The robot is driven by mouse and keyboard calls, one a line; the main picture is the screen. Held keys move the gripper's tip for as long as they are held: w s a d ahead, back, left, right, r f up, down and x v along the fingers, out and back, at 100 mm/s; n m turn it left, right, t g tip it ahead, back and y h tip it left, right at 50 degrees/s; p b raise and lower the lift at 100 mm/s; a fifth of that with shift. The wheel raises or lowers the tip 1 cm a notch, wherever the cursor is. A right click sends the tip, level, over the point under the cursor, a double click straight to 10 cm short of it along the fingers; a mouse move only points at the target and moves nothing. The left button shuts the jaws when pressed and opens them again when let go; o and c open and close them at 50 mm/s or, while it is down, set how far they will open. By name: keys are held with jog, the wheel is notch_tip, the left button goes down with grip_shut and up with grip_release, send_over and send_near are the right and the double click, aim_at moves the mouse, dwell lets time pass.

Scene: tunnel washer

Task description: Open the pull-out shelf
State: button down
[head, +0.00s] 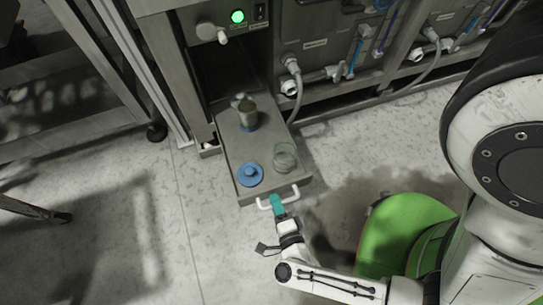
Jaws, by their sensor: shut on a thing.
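The pull-out shelf (237,139) is a grey tray that stands well out from its dark bay in the machine. Its white handle (293,190) is on the front edge. My gripper (276,202), with teal fingers, is shut on the handle near its middle. The fingers hide part of the handle.
On the shelf are a metal cup (247,117), a clear glass jar (285,157) and a blue lid (249,174). Hoses and valves (292,85) are right of the bay. A framed cart with a caster (157,132) stands at left.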

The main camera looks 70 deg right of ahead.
jog(key=shift+s+a, duration=0.4)
jog(key=shift+a, duration=0.05)
jog(key=c, duration=1.1)
grip_release()
jog(key=shift+c, duration=0.2)
jog(key=p+v, duration=0.1)
jog(key=v, duration=0.9)
jog(key=shift+s+a, duration=0.2)
jog(key=shift+a, duration=0.1)
